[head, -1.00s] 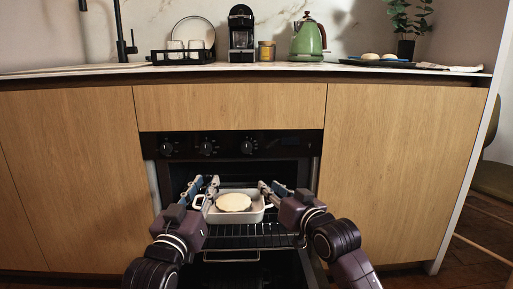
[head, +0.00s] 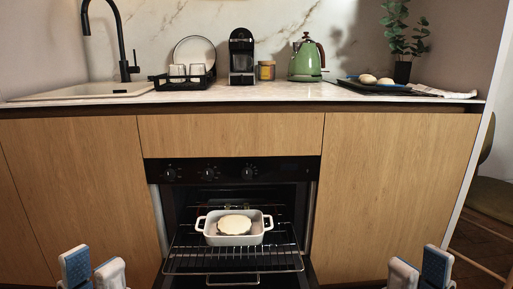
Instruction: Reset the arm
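My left gripper (head: 92,270) is at the bottom left of the head view, its two fingers apart and nothing between them. My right gripper (head: 419,270) is at the bottom right, also with its fingers apart and empty. Only the finger ends show; the arms are out of view. Both grippers are well apart from the white baking dish (head: 210,237). The dish holds a pale round item (head: 235,225) and sits on the oven rack (head: 190,263).
The oven (head: 170,172) is open, with its rack pulled out and its door lowered. The counter (head: 200,96) above carries a dish rack (head: 185,82), a coffee machine (head: 241,57), a jar (head: 266,70), a green kettle (head: 305,63), a dark tray (head: 400,88) and a plant (head: 402,40). A chair (head: 490,200) stands at the right.

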